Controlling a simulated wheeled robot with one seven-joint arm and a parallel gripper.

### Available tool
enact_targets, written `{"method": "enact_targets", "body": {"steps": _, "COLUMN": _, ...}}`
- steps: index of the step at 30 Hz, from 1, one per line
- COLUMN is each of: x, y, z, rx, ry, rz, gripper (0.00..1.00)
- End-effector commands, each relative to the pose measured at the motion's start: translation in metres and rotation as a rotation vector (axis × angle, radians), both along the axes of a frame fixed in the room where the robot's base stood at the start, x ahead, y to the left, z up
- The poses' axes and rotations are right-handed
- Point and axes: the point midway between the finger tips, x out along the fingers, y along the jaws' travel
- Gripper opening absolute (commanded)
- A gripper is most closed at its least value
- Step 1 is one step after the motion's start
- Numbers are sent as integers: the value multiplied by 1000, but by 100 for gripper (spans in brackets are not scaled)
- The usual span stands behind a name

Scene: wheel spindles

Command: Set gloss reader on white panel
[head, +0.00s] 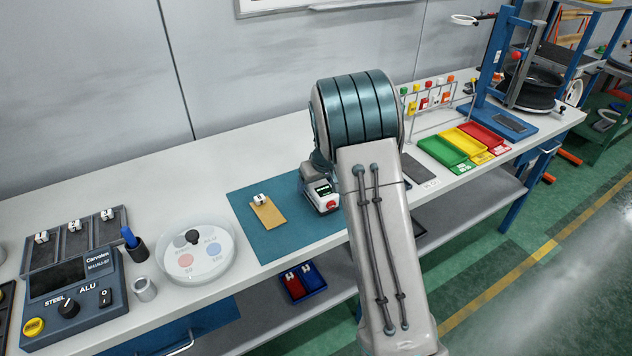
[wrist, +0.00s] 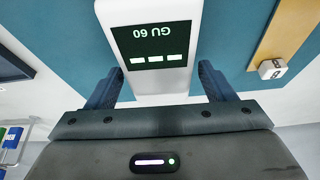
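The gloss reader (head: 322,192) is a small white and dark device with a lit screen and a red button, standing on the blue mat. In the wrist view the gloss reader (wrist: 152,85) shows its screen upside down, reading GU 60. My gripper (wrist: 161,66) has its two dark fingers on either side of the reader's body. They look spread, with a slim gap at the right finger; contact at the left is unclear. My arm hides most of the gripper in the head view. I cannot make out a white panel for certain.
A tan panel (head: 267,213) with a white tag lies on the blue mat (head: 290,240), left of the reader. A round white dish (head: 196,262) and a control box (head: 75,295) stand further left. Green, yellow and red trays (head: 443,152) are at the right.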

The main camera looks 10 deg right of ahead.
Motion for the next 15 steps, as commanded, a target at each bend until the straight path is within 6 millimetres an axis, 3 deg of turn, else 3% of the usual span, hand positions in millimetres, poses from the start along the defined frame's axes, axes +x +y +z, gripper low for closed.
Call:
{"method": "enact_targets", "body": {"steps": 9, "x": -1, "y": 0, "z": 6, "rx": 0, "ry": -1, "rz": 1, "gripper": 76}}
{"method": "enact_targets", "body": {"steps": 15, "x": -12, "y": -3, "z": 36, "rx": 0, "ry": -5, "rz": 1, "gripper": 76}}
